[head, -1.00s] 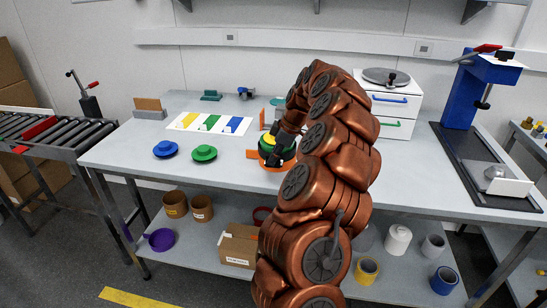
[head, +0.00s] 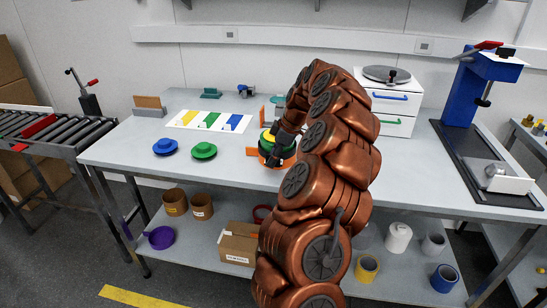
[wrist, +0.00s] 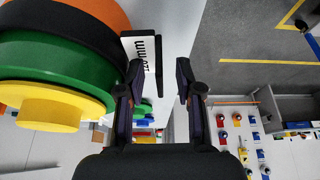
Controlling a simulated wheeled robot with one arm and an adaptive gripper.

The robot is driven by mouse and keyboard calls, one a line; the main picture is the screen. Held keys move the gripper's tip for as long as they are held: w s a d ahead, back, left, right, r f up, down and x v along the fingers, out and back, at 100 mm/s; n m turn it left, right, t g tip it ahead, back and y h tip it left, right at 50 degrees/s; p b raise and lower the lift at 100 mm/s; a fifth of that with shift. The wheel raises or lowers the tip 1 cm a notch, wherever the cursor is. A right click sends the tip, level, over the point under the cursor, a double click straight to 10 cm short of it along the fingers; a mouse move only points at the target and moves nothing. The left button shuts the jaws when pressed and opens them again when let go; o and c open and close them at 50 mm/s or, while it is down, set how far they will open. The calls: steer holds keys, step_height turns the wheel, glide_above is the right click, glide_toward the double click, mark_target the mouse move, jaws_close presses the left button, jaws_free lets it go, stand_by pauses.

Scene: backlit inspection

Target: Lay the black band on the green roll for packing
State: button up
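A stack stands near the table's middle, close to my gripper. In the wrist view it fills the left side: a yellow hub (wrist: 45,113), a wide green roll (wrist: 55,68), a black band (wrist: 85,33) against the green, and an orange disc (wrist: 107,12) at the far end. The orange part also shows in the head view (head: 275,163). My gripper (wrist: 160,72) is open, with nothing between its fingertips. Its left finger is right beside the green rim; I cannot tell whether they touch. In the head view my arm hides part of the stack.
A blue disc (head: 165,147) and a green disc (head: 204,151) lie left of the stack. Behind them is a colour-striped sheet (head: 210,122). A white drawer unit (head: 392,108) stands behind my arm.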

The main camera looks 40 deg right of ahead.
steer(key=v, duration=1.2)
steer(key=shift+a, duration=0.15)
stand_by(0.7)
steer(key=w+a+r+p, duration=0.15)
steer(key=a+r, duration=0.25)
steer(key=a, duration=1)
steer(key=s+a+g, duration=0.1)
steer(key=s+a, duration=0.2)
steer(key=a, duration=0.5)
steer(key=s+a+g, duration=0.2)
steer(key=a, duration=0.6)
steer(key=s+a+f+m+g+h+p, duration=0.1)
steer(key=s+a+f+m+p, duration=0.15)
steer(key=s+a, duration=0.75)
steer(key=s+f+m+h, duration=0.1)
steer(key=s+f+m, duration=0.1)
steer(key=s, duration=0.5)
steer(key=s+d+f+m+g, duration=0.1)
steer(key=s+f+m, duration=0.2)
steer(key=s+f, duration=0.2)
steer(key=s, duration=0.3)
steer(key=shift+s+d+h, duration=0.15)
steer(key=shift+h, duration=0.25)
